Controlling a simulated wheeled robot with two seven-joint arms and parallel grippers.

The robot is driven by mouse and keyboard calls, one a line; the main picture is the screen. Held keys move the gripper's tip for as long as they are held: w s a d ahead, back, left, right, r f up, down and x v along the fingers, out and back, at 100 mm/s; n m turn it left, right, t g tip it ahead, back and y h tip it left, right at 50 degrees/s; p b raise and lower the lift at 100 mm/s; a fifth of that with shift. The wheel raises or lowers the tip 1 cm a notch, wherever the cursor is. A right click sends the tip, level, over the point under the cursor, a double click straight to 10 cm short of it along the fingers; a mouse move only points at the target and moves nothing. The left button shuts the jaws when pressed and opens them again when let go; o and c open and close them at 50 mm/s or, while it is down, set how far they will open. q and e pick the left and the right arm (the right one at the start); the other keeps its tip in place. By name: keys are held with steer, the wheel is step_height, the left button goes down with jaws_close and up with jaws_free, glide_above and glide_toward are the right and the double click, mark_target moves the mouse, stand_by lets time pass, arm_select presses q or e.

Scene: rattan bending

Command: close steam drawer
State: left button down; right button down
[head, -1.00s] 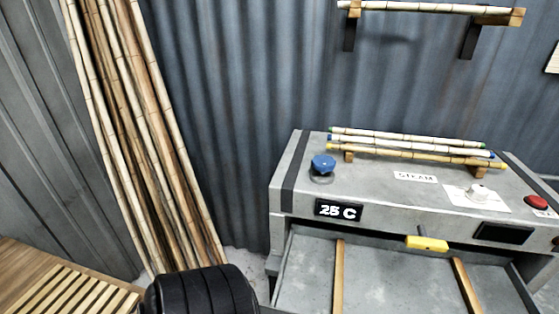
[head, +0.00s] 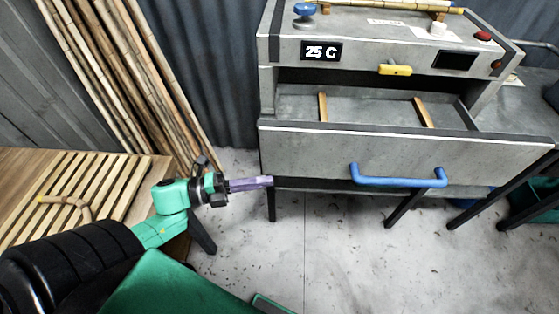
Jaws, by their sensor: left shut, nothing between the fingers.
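The grey steam drawer (head: 310,152) is pulled out of the steam box (head: 345,52), and its inside with two wooden strips shows. A blue bar handle (head: 398,181) is on the drawer's front. My left gripper (head: 268,181) has purple fingers that are shut and empty. It is to the left of the handle, near the drawer front's lower left corner, apart from the handle. I cannot tell whether it touches the drawer. My right gripper is not in view.
A yellow lever (head: 395,70), a blue knob (head: 305,9) and a "25 C" display (head: 321,50) are on the box. A slatted wooden table (head: 90,190) with a bent cane (head: 66,205) stands at left. Bamboo poles (head: 125,85) lean behind it. The floor (head: 330,250) below the drawer is clear.

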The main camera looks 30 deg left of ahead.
mark_target(284, 166)
arm_select(q)
steer(key=w+d, duration=0.1)
steer(key=w, duration=0.1)
steer(key=w+d+p, duration=0.1)
steer(key=w, duration=0.1)
steer(key=w+d, duration=0.1)
steer(key=w, duration=0.1)
steer(key=shift+w+p, duration=0.3)
steer(key=shift+w, duration=0.1)
steer(key=shift+s+r, duration=0.1)
steer(key=shift+d, duration=0.1)
